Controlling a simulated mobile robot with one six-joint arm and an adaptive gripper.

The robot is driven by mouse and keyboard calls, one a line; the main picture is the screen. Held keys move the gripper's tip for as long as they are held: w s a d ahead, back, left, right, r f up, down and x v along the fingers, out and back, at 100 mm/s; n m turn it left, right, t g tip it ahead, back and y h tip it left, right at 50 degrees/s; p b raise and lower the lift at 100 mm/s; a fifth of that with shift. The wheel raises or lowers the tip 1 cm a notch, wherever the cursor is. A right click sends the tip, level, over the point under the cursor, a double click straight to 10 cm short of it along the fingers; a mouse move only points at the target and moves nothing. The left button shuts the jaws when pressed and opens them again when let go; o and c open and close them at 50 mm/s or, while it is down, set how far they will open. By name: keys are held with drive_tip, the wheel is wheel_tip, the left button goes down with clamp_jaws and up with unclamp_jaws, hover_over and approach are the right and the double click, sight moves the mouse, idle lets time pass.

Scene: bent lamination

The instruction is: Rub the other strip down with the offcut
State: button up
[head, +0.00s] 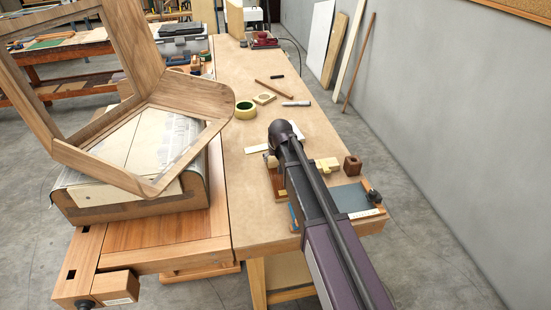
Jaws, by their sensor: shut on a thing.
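My arm reaches over the right-hand bench, and its dark wrist hides most of my gripper (274,153), which points down and is shut on a small pale block that looks like the offcut (271,161). The fingertips are not clearly visible. A pale strip (257,149) lies on the bench just left of the wrist. A white piece (297,130) shows partly behind the wrist. Whether the offcut touches a strip is hidden.
A pale wood block (327,164) and a brown block with a hole (352,166) stand right of my arm, near a blue-grey plate (350,197). A tape roll (246,109), a wooden rod (273,90) and a marker-like tube (296,103) lie beyond. The far bench middle is clear.

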drive_tip(key=shift+s+a, duration=0.15)
drive_tip(key=shift+a, duration=0.35)
drive_tip(key=shift+d, duration=0.2)
drive_tip(key=shift+w+d, duration=0.2)
drive_tip(key=shift+d, duration=0.3)
idle(0.4)
drive_tip(key=shift+r+p, duration=3)
drive_tip(key=shift+p, duration=0.05)
